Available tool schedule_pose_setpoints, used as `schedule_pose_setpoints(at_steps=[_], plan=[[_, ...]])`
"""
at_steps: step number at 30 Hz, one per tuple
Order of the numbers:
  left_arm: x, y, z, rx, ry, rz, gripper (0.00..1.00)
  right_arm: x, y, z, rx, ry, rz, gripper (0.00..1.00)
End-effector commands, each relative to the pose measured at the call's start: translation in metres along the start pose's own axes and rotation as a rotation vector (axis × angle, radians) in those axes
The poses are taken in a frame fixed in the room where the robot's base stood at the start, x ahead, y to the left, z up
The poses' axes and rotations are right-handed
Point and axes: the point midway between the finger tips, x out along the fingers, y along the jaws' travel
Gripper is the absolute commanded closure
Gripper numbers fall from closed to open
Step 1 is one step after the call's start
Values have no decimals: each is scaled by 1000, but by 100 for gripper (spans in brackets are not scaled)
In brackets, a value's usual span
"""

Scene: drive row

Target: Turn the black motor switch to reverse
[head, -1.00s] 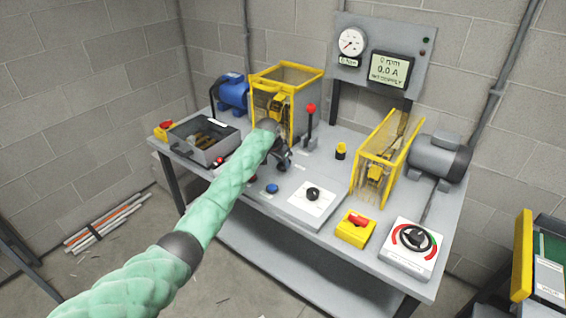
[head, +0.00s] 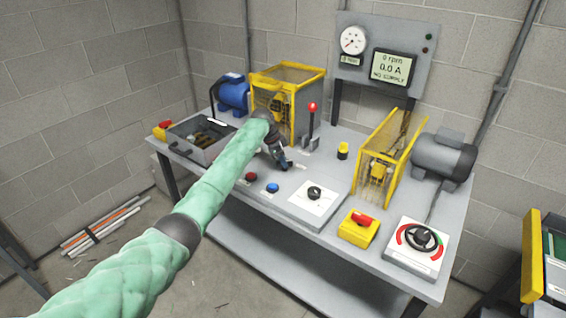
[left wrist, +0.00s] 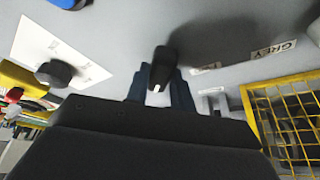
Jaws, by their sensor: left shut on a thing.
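My left gripper (head: 284,166) is low over the bench, in front of the left yellow guard. In the left wrist view its dark fingers (left wrist: 160,90) are shut on a black knob (left wrist: 160,64) with a white mark. The fingers and wrist hide most of this knob in the head view. Another black knob (head: 314,192) sits on a white plate, and also shows in the left wrist view (left wrist: 54,73). A black rotary switch (head: 420,238) with a red and green ring is at the right. My right gripper is out of view.
The left yellow guard (head: 262,78) and a red-topped lever (head: 312,108) stand close to my gripper. Red and blue buttons (head: 272,188) are in front. A display (head: 389,66) reads 0 rpm, 0.0 A, NO SUPPLY. The right yellow guard (head: 360,165) stands beside a grey motor (head: 440,156).

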Motion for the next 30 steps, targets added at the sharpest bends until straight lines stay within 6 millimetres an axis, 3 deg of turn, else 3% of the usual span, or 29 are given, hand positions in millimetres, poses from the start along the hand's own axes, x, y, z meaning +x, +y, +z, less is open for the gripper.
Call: schedule_pose_setpoints(at_steps=[14, 15, 18, 30], plan=[[-2, -1, -1, 12, 1, 2, 99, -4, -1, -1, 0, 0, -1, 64], [-2, -1, -1, 12, 1, 2, 70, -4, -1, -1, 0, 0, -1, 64], [-2, -1, -1, 12, 1, 3, 55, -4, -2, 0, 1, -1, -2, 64], [-7, -1, 0, 12, 0, 3, 55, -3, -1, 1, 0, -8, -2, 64]])
